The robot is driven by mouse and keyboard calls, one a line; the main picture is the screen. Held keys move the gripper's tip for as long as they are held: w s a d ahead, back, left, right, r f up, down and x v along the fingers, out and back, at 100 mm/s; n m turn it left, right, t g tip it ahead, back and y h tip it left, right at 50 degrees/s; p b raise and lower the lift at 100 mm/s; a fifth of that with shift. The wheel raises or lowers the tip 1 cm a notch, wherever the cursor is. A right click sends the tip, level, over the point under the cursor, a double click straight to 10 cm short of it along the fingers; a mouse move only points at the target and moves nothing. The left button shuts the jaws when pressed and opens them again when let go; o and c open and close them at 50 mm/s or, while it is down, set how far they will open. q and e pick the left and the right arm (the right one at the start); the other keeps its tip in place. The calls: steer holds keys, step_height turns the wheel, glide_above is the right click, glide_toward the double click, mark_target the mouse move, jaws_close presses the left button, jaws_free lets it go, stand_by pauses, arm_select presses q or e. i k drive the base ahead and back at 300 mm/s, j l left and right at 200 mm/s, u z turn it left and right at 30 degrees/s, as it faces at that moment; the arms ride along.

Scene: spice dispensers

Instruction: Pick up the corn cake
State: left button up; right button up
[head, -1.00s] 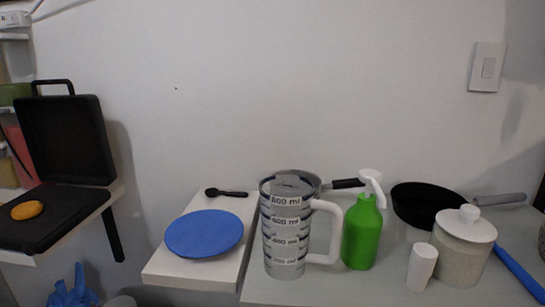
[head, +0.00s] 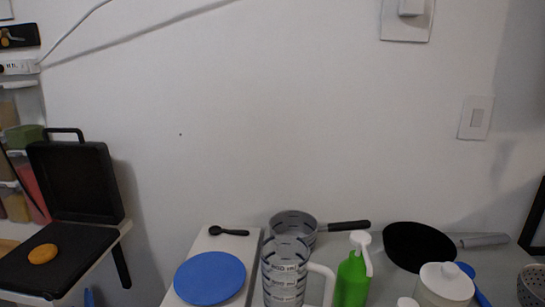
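The corn cake (head: 43,254), a small round orange-yellow patty, lies on the black lower plate of an open grill (head: 70,265) at the far left of the head view. The grill's lid (head: 75,182) stands upright behind the plate with its handle on top. Neither of my grippers shows in the head view. Nothing covers the corn cake.
A blue plate (head: 210,278) and black spoon (head: 229,231) lie on a white board right of the grill. A measuring jug (head: 284,272), grey pan (head: 295,224), green bottle (head: 351,280), black pan (head: 418,246) and lidded jar (head: 445,285) crowd the right counter. A gap separates grill and board.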

mark_target(43, 253)
steer(key=u, duration=1.4)
steer(key=i+j, duration=0.15)
steer(key=j, duration=0.2)
steer(key=i+j, duration=0.1)
steer(key=j, duration=0.25)
steer(key=i+j+z, duration=0.1)
steer(key=j, duration=0.3)
steer(key=i+j, duration=0.2)
steer(key=j, duration=0.15)
steer(key=i+j, duration=0.1)
steer(key=j, duration=0.25)
